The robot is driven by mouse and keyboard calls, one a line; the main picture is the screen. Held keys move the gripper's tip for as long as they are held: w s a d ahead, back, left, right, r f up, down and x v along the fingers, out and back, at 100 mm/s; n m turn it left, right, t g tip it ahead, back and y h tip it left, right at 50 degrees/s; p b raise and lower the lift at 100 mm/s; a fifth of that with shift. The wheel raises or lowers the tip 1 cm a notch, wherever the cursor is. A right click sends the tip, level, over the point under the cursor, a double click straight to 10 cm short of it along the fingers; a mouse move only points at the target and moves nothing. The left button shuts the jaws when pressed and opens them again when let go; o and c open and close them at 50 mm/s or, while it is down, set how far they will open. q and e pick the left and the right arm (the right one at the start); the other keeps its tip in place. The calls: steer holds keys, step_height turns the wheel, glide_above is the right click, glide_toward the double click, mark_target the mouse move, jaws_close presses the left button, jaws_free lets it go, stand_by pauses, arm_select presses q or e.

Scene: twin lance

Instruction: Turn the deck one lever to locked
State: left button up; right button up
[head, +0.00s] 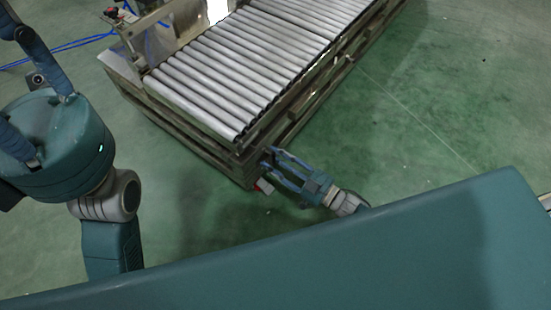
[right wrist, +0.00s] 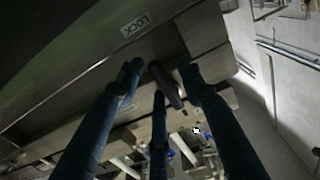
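The roller deck (head: 215,75) stands on the green floor, with its near corner close to my right gripper (head: 278,168). A dark lever (right wrist: 166,86) sticks out from the deck's side in the right wrist view. The right gripper's fingers (right wrist: 160,76) are spread around the lever, open, with gaps that look clear; I cannot tell whether any finger touches it. A white LOCK label (right wrist: 136,24) is on the frame above and left of the lever. The lever is too small to make out in the head view.
A fixture with a red knob (head: 112,12) and blue cables (head: 90,40) stands at the deck's far left end. The floor right of the deck (head: 440,110) is clear.

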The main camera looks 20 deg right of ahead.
steer(key=v, duration=1.2)
steer(key=shift+r, duration=0.1)
